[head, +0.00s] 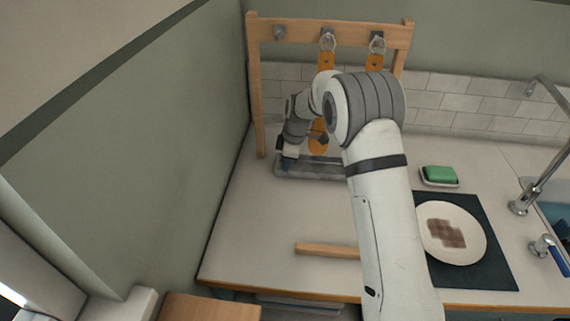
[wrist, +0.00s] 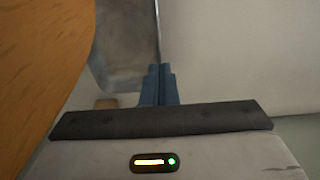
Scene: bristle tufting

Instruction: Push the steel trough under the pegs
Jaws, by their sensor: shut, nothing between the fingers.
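The steel trough (head: 322,174) lies on the counter at the foot of a wooden rack (head: 258,95), partly hidden behind my arm. Three pegs sit on the rack's top rail: the left peg (head: 279,32) is bare, and orange items hang by rings from the middle peg (head: 328,38) and right peg (head: 377,42). My gripper (head: 287,166) points down at the trough's left end, its blue fingers shut and empty. In the wrist view the fingertips (wrist: 159,70) are close by the grey trough (wrist: 125,50); whether they touch it I cannot tell.
An orange hanging item (wrist: 35,60) fills the wrist view's left side. A wooden bar (head: 326,250) lies near the counter's front. To the right are a green sponge (head: 440,174), a plate (head: 470,250) on a dark mat and a faucet (head: 540,185). The left-front counter is clear.

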